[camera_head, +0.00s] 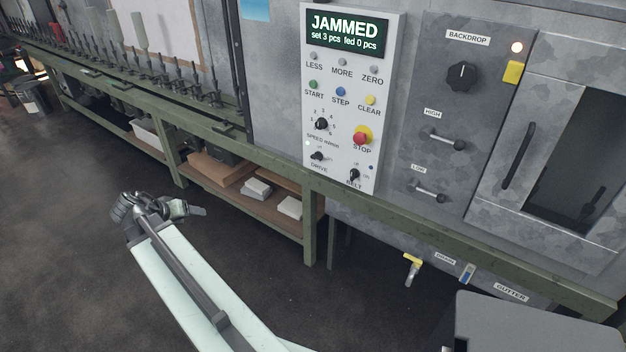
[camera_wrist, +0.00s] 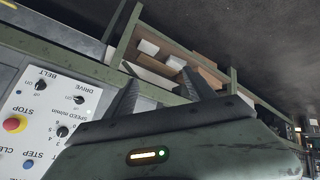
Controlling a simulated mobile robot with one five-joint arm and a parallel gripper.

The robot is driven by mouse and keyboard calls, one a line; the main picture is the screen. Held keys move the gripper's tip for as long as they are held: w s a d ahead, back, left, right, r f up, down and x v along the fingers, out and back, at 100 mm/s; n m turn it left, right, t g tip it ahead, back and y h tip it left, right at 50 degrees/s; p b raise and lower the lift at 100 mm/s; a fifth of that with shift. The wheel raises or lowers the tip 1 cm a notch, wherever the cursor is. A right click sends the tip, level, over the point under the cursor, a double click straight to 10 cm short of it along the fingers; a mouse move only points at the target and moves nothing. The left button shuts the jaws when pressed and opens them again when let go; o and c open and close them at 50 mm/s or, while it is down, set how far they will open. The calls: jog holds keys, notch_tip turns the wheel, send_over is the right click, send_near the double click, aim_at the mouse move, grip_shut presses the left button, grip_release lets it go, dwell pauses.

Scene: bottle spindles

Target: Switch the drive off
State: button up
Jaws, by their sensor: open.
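The DRIVE switch (camera_head: 318,156) is a small black knob low on the left of the white control panel (camera_head: 349,25). It also shows in the wrist view (camera_wrist: 79,99), where the panel appears upside down at the left. The panel's green display (camera_head: 346,29) reads "JAMMED, set 3 pcs fed 0 pcs". The BELT knob (camera_head: 354,175) sits right of DRIVE, and the red STOP button (camera_head: 362,137) is above it. My gripper (camera_head: 195,209) is to the left of and below the panel, apart from it. In the wrist view its two dark fingers (camera_wrist: 158,90) are spread and empty.
A green bench rail (camera_head: 285,165) runs below the panel. Boxes (camera_head: 222,167) lie on the shelf beneath. To the right are the BACKDROP knob (camera_head: 462,76), HIGH and LOW handles, and a windowed door (camera_head: 517,155). A yellow-handled tap (camera_head: 412,262) hangs below the rail. The floor at left is open.

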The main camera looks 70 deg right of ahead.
jog(key=s+d+f+m+g+h+b, duration=0.1)
jog(key=s+d+f+m+h+b, duration=0.2)
jog(key=s+d, duration=0.5)
jog(key=s+d+m+g+h+b, duration=0.1)
jog(key=s+d+m+h+b, duration=0.3)
jog(key=d, duration=0.9)
jog(key=m+g+h+b, duration=0.2)
jog(key=m+g+b, duration=0.1)
jog(key=b, duration=0.4)
send_near(315, 158)
jog(key=d, duration=0.1)
jog(key=shift+s+p+x, duration=0.2)
jog(key=shift+p+x, duration=0.15)
jog(key=shift+x, duration=3.85)
